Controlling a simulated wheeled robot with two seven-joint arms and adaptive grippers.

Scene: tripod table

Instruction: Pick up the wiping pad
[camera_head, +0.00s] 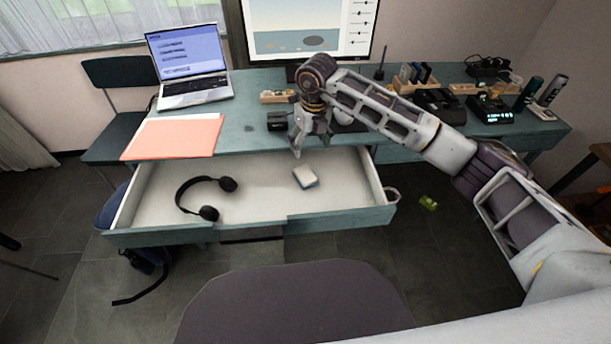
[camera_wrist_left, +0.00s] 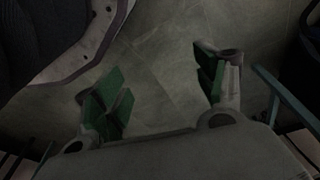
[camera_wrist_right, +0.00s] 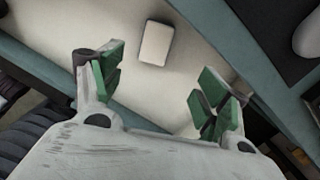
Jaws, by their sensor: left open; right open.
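The wiping pad (camera_head: 305,177) is a small white block with a bluish lower edge. It lies flat in the open drawer (camera_head: 255,188), right of the middle. In the right wrist view the pad (camera_wrist_right: 156,43) shows whole, beyond and between the spread fingers. My right gripper (camera_head: 297,143) is open and empty, above the back part of the drawer, apart from the pad. Its green finger pads (camera_wrist_right: 160,88) show in its own wrist view. My left gripper (camera_wrist_left: 155,90) is open and empty above the floor; it is not in the head view.
Black headphones (camera_head: 203,197) lie in the drawer's left half. On the desk stand a laptop (camera_head: 190,75), an orange folder (camera_head: 175,137), a monitor (camera_head: 310,28) and a digital clock (camera_head: 491,109). The drawer's front wall (camera_head: 250,229) rises nearest me. The drawer floor around the pad is clear.

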